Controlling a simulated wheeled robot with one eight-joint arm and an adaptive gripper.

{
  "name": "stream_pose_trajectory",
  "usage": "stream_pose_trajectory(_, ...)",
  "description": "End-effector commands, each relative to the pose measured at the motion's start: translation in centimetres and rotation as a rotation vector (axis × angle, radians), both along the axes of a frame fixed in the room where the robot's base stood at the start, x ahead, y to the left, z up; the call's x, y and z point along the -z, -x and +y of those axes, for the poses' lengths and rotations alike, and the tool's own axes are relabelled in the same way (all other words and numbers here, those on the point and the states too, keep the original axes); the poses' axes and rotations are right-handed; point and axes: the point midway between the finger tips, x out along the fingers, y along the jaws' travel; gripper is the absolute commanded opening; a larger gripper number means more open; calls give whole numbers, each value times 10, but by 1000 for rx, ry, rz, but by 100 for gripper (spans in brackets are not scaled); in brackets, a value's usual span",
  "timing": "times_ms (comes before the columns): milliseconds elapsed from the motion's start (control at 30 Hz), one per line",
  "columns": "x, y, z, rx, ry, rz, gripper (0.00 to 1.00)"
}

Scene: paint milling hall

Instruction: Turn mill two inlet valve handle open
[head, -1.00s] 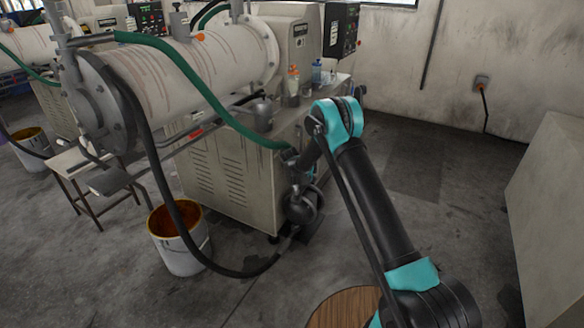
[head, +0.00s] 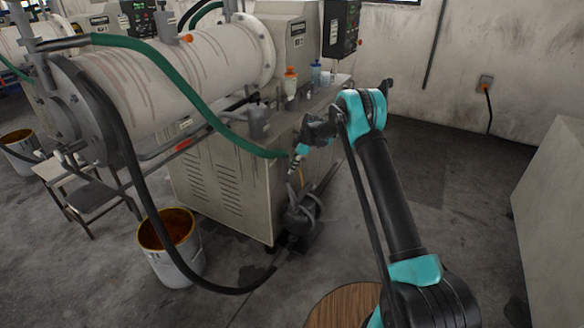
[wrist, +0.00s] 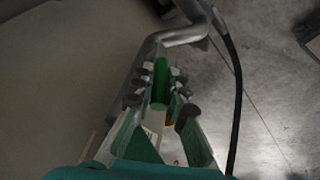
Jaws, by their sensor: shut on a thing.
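The mill (head: 190,85) with a pale, streaked barrel stands at left on a beige cabinet (head: 222,185). A green hose (head: 205,110) runs from the barrel down to the cabinet's near corner. My gripper (head: 294,168) is low at that corner, above a dark pump-like body (head: 301,212). In the wrist view, my gripper (wrist: 158,92) is shut around a narrow green piece (wrist: 160,80), which I take to be the valve handle. A bent grey pipe (wrist: 185,36) passes just beyond the fingertips. The valve body is mostly hidden.
A bucket with rusty-orange contents (head: 172,248) stands on the floor, with a black hose (head: 150,190) looping past it. Bottles (head: 290,83) stand on the cabinet top. A dark control box (head: 340,28) is behind.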

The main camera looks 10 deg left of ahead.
Motion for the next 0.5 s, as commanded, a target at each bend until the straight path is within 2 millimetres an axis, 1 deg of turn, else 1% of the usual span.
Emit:
stream_pose_trajectory(200, 1, -7, -1, 1, -34, 85, 0)
stream_pose_trajectory(500, 1, -8, -1, 0, -48, 130, 0)
